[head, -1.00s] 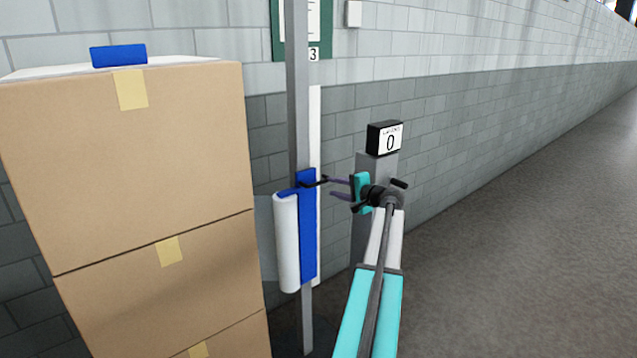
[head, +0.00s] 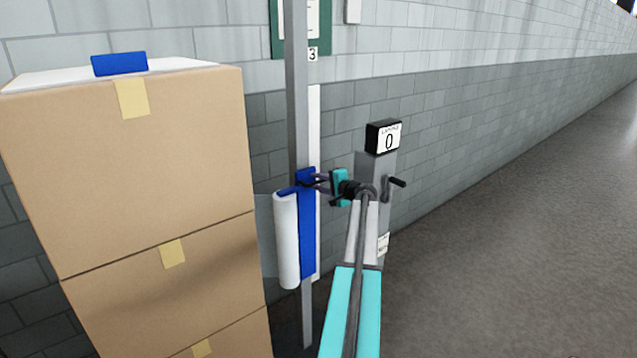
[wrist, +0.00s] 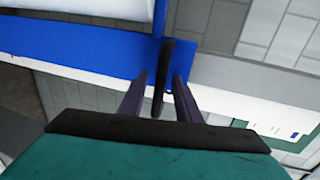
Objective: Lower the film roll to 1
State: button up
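The white film roll (head: 287,240) hangs upright beside the blue carriage (head: 308,235) on a grey mast (head: 297,90). In the wrist view, the roll's white side (wrist: 85,8) shows at the top, above the blue carriage (wrist: 90,55). A black handle (wrist: 168,50) sticks out from the carriage. My gripper (head: 314,182) is at the carriage's upper part. In the wrist view my gripper (wrist: 160,80) has its two purple fingers apart, one on each side of the handle, with gaps visible. A label reading 3 (head: 312,54) is high beside the mast.
A grey post (head: 370,165) with a crank (head: 396,182) and a black display box reading 0 (head: 388,138) stands right of the mast. Stacked cartons (head: 150,170) stand close on the left. A brick wall is behind; the floor (head: 530,230) at right is clear.

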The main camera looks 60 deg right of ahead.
grip_shut()
jog(key=shift+d, duration=0.2)
jog(key=shift+a, duration=0.15)
jog(key=shift+a+f+b, duration=0.1)
jog(key=shift+f+b, duration=0.55)
jog(key=shift+f, duration=0.1)
jog(key=b, duration=3.3)
send_near(312, 270)
jog(key=x, duration=0.5)
jog(key=shift+w, duration=0.1)
grip_release()
jog(key=shift+f, duration=0.1)
